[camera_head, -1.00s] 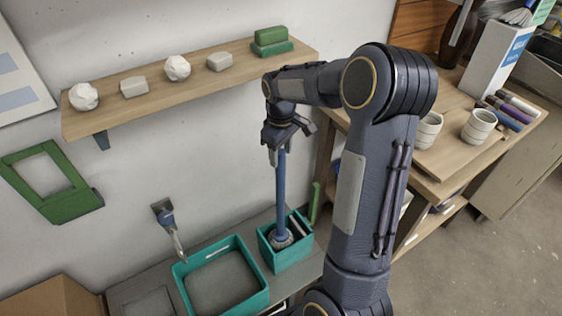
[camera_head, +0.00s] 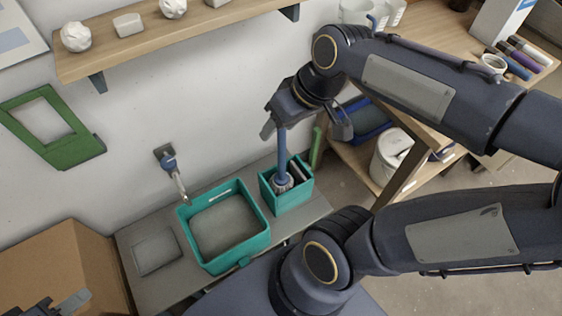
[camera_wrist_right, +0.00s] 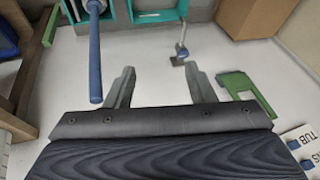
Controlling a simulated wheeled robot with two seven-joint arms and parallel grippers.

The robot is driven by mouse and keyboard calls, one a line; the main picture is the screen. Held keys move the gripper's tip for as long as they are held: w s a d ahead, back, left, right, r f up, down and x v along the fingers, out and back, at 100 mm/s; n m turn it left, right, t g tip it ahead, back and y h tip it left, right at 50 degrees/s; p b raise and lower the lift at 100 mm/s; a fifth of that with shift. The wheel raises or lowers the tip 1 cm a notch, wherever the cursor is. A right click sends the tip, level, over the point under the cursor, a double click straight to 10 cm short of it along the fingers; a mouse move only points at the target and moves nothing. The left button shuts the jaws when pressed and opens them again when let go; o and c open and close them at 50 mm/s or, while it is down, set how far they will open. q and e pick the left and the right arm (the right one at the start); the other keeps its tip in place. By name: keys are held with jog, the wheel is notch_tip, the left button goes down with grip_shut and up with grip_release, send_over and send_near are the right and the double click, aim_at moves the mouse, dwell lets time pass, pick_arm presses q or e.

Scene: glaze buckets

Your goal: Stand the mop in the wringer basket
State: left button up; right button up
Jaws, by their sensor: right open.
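The mop stands roughly upright, its blue handle (camera_head: 283,150) rising from the small teal box (camera_head: 293,204), which looks like the wringer basket. The grey mop head (camera_head: 282,183) is inside the box, partly hidden by its walls. My right gripper (camera_head: 305,131) is open near the handle's upper end, which it partly hides in the head view. In the right wrist view the handle (camera_wrist_right: 95,65) lies left of both fingers of my right gripper (camera_wrist_right: 158,70), not between them. My left gripper (camera_head: 62,305) is only partly visible at the bottom left corner, its jaws unclear.
A larger teal tub (camera_head: 255,243) stands left of the small box on the grey bench (camera_head: 155,252). A wall tap (camera_head: 170,165) is behind it. The wooden shelf (camera_head: 180,45) runs above. A cart with a white bucket (camera_head: 390,160) stands right; a cardboard box (camera_head: 50,265) is lower left.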

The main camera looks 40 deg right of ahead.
jog(key=s+a+f+m+t+y, duration=0.1)
jog(key=s+a+f, duration=0.2)
jog(key=s+a, duration=0.2)
jog(key=shift+s+m+t, duration=0.3)
jog(key=shift+s+m, duration=0.1)
jog(key=shift+s, duration=0.25)
